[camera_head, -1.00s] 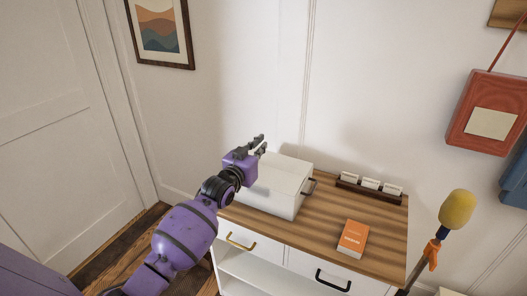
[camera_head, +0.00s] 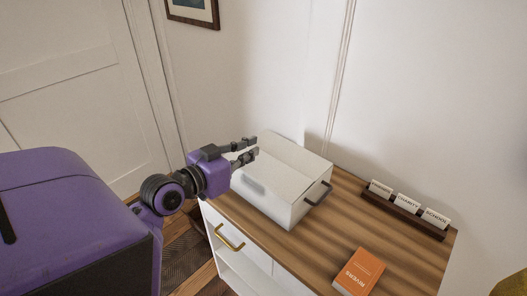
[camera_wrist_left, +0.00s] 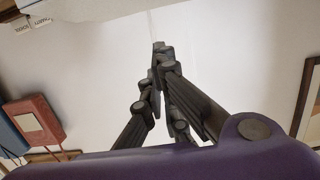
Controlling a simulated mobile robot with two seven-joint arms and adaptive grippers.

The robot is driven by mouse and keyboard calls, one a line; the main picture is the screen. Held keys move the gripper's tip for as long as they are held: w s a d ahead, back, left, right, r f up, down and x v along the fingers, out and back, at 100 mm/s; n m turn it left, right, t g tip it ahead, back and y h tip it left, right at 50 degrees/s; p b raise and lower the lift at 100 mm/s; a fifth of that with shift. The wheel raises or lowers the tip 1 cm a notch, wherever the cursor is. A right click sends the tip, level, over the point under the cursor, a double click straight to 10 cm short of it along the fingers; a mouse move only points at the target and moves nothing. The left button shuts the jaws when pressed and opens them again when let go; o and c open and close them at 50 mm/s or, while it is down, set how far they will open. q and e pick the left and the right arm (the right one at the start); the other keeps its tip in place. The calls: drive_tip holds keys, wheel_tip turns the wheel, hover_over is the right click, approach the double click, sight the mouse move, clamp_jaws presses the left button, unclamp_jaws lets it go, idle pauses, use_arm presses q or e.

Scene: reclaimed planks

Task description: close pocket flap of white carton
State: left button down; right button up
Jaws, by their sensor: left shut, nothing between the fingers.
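The white carton (camera_head: 300,208) sits on the wooden cabinet top against the wall, with a dark handle (camera_head: 318,194) on its right side. A pale oval shows on its left side, partly behind my gripper. I cannot tell how its pocket flap stands. My left gripper (camera_head: 254,148) is in front of the carton's upper left part in the head view, its fingers pointing right. I cannot tell whether it touches. In the left wrist view its fingertips (camera_wrist_left: 160,50) meet with nothing between them. My right gripper is not in view.
An orange book (camera_head: 359,272) lies on the cabinet top (camera_head: 325,240) at the front right. A dark holder with three white cards (camera_head: 407,204) stands at the back right. A brass handle (camera_head: 229,237) sticks out from a drawer front. Bare wood lies between carton and book.

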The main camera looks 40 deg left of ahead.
use_arm(q)
drive_tip(key=p, duration=0.1)
hover_over(272, 164)
drive_tip(key=shift+s+d+f, duration=0.1)
drive_tip(key=shift+s+f, duration=0.05)
drive_tip(key=shift+f, duration=0.45)
wheel_tip(272, 164, down, 3)
drive_tip(key=shift+s+f, duration=0.1)
drive_tip(key=shift+s, duration=0.05)
drive_tip(key=shift+f, duration=0.5)
drive_tip(key=shift+w+f+b, duration=0.15)
drive_tip(key=shift+f+b, duration=0.2)
drive_tip(key=shift+f, duration=0.15)
drive_tip(key=shift+w+f+b, duration=0.15)
drive_tip(key=shift+f+b, duration=0.2)
drive_tip(key=shift+f, duration=0.15)
drive_tip(key=shift+r, duration=0.1)
